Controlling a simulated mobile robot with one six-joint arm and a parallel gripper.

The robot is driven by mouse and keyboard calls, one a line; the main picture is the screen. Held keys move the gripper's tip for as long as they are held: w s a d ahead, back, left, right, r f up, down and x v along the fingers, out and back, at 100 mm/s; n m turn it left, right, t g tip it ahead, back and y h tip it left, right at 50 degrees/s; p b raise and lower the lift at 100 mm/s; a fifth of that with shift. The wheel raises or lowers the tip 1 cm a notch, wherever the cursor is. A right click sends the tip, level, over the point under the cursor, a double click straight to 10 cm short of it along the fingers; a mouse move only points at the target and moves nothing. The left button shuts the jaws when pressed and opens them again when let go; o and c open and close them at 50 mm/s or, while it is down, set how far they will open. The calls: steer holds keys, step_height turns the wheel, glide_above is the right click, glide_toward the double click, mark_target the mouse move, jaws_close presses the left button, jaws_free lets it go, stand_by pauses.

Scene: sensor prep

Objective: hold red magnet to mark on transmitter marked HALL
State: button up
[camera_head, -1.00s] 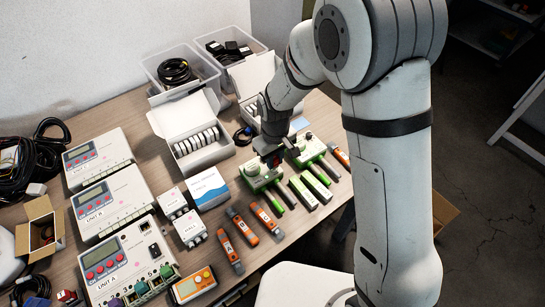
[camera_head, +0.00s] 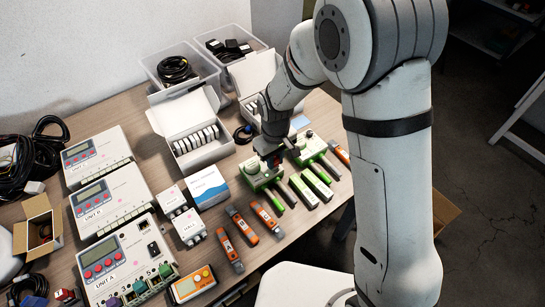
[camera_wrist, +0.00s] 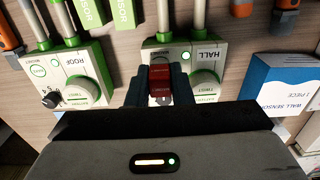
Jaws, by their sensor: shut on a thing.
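My gripper (camera_wrist: 160,92) is shut on a small red magnet (camera_wrist: 160,74), which sticks out between the fingertips. In the wrist view the magnet is over the green and white transmitter marked HALL (camera_wrist: 208,56). I cannot tell whether the magnet touches the face. My fingers hide part of the transmitter. In the head view my gripper (camera_head: 270,157) is low over the same transmitter (camera_head: 252,176), and its label is not readable there.
A similar transmitter marked ROOF (camera_wrist: 75,75), with a black knob, stands close on the left in the wrist view. A blue and white wall sensor box (camera_wrist: 275,85) is on the right. Orange tools (camera_head: 242,227) and grey units (camera_head: 108,207) crowd the table (camera_head: 150,170).

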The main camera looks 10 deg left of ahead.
steer(key=shift+f+b, duration=0.4)
steer(key=shift+f, duration=0.05)
stand_by(0.4)
steer(key=shift+r, duration=0.1)
stand_by(2.4)
steer(key=shift+r+p, duration=2.3)
steer(key=shift+r, duration=1.2)
